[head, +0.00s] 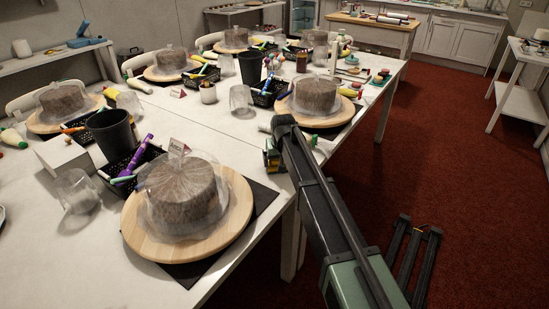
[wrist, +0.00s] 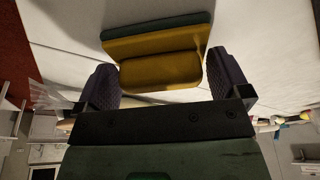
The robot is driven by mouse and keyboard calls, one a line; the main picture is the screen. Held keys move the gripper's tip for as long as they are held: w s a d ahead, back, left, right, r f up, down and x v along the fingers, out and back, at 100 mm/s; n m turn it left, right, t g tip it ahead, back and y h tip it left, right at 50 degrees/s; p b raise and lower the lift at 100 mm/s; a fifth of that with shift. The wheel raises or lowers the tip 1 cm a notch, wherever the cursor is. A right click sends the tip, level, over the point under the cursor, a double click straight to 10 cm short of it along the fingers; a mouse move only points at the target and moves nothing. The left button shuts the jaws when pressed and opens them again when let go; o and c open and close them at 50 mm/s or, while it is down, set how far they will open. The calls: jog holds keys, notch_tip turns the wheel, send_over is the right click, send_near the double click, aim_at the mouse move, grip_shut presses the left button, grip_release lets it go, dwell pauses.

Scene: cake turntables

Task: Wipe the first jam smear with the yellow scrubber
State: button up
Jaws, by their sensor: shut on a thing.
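The yellow scrubber (wrist: 160,70), with a dark green pad along its far side, is between the two dark fingers of my gripper (wrist: 160,85) in the wrist view. My gripper is shut on it. In the head view my gripper (head: 272,157) is at the right edge of the near table, right of the nearest wrapped cake (head: 182,192). The scrubber is too small to make out clearly there. A pale tabletop (wrist: 255,50) lies beyond the scrubber in the wrist view. I cannot make out a jam smear in either view.
The nearest cake stands on a round wooden turntable (head: 236,240) over a dark mat. A black bin (head: 112,134), a clear cup (head: 76,191) and a black basket with a purple tool are to its left. Several more wrapped cakes stand farther back.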

jog(key=shift+s+d, duration=0.45)
jog(key=shift+d, duration=0.25)
notch_tip(320, 180, up, 6)
jog(key=p, duration=0.6)
notch_tip(320, 180, up, 3)
jog(key=p, duration=0.3)
